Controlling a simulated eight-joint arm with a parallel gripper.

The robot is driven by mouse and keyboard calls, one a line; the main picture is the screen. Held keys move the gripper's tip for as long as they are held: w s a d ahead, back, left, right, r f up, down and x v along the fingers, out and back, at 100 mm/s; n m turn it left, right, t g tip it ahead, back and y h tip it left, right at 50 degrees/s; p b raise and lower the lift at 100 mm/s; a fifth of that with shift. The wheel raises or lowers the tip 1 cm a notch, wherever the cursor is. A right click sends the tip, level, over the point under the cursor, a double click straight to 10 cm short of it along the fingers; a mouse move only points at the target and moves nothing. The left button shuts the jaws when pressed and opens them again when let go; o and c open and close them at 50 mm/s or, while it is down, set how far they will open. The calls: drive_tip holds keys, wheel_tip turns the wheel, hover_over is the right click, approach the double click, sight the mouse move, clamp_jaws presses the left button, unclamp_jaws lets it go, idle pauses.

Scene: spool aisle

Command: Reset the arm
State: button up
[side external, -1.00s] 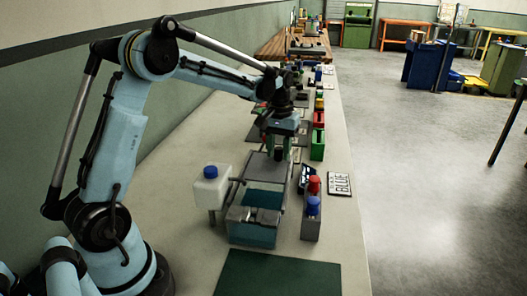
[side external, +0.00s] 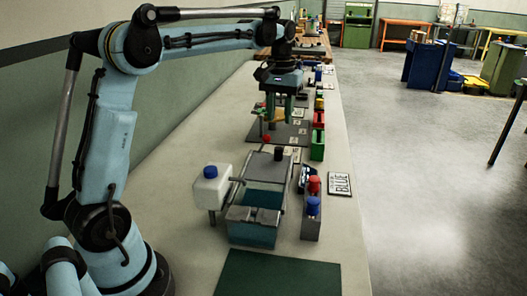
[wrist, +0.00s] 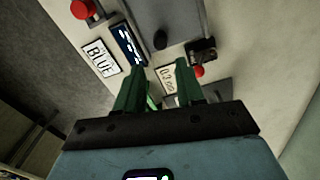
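My gripper (side external: 279,116) is raised above the bench, over the area behind the grey-lidded machine. In the wrist view its two green fingers stand apart with nothing between them (wrist: 155,68). The arm's upper link runs nearly level. The machine has a grey lid (side external: 262,168) with a black knob (side external: 279,153) and a teal basin (side external: 250,234). The lid lies below the gripper and nearer the camera, clear of the fingers. A red knob (side external: 266,139) stands beside the machine's far end.
A white tank (side external: 210,188) with a blue cap stands left of the machine. A rack (side external: 311,228) with red-capped and blue-capped bottles stands right of it, beside a BLUE card (side external: 340,184). Coloured bins, including a green one (side external: 317,146), line the bench's right edge. A dark green mat (side external: 275,272) lies bare in front.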

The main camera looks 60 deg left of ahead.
drive_tip(key=shift+r, duration=0.5)
drive_tip(key=s+d+f+m+t, duration=0.2)
drive_tip(key=s+d, duration=0.2)
drive_tip(key=s, duration=0.1)
drive_tip(key=s+d+f+m+t, duration=0.2)
drive_tip(key=s+d, duration=0.3)
drive_tip(key=s+d+f+m+t, duration=0.2)
drive_tip(key=s+d+t, duration=0.1)
drive_tip(key=s+d, duration=0.1)
drive_tip(key=shift+s+d+f+m, duration=0.15)
drive_tip(key=shift+s+m, duration=0.05)
drive_tip(key=shift+s, duration=0.2)
drive_tip(key=shift+s+d+f+m, duration=0.1)
drive_tip(key=shift+s+d+m, duration=0.1)
drive_tip(key=shift+s, duration=0.15)
